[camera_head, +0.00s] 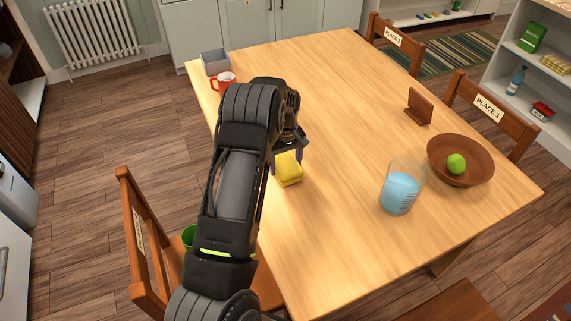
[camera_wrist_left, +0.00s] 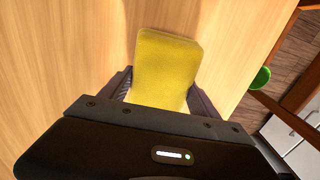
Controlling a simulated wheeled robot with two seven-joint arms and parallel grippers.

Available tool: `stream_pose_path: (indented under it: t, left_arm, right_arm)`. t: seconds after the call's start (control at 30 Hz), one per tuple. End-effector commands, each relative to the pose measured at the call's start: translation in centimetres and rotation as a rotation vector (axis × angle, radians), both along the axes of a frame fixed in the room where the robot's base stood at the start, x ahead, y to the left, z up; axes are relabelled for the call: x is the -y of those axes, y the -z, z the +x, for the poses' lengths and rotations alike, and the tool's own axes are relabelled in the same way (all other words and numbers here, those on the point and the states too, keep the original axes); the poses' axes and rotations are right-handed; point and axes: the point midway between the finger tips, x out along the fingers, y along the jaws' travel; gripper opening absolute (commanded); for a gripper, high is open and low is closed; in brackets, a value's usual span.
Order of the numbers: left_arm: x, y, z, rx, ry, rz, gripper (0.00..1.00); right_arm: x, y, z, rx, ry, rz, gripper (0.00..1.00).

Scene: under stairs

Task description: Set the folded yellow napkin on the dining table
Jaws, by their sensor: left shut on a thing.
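The folded yellow napkin (camera_head: 289,169) is a small thick block at the left side of the wooden dining table (camera_head: 330,240). My left gripper (camera_head: 287,160) is shut on it, with a finger on each side. In the left wrist view the napkin (camera_wrist_left: 165,68) sits between the two fingers (camera_wrist_left: 160,90), with the table top behind it. I cannot tell whether the napkin touches the table or is just above it. My right gripper is not in view.
On the table are a red mug (camera_head: 223,82), a grey bin (camera_head: 214,62), a brown stand (camera_head: 419,106), a glass of blue liquid (camera_head: 402,188) and a brown bowl (camera_head: 470,165) with a green ball. Chairs stand around it. The table's middle is clear.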

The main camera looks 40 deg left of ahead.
Motion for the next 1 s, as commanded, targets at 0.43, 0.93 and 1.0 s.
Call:
stream_pose_path:
  t: [0.43,0.93,1.0]
  left_arm:
    - [0.0,1.3,0.0,0.001,0.0,0.0,0.0]
    - [0.0,1.2,0.0,0.0,0.0,0.0,0.93]
    - [0.0,1.2,0.0,0.0,0.0,0.0,0.93]
  right_arm:
    - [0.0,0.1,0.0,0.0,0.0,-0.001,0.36]
    - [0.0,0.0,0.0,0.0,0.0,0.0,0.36]
    - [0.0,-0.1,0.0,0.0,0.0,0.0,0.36]
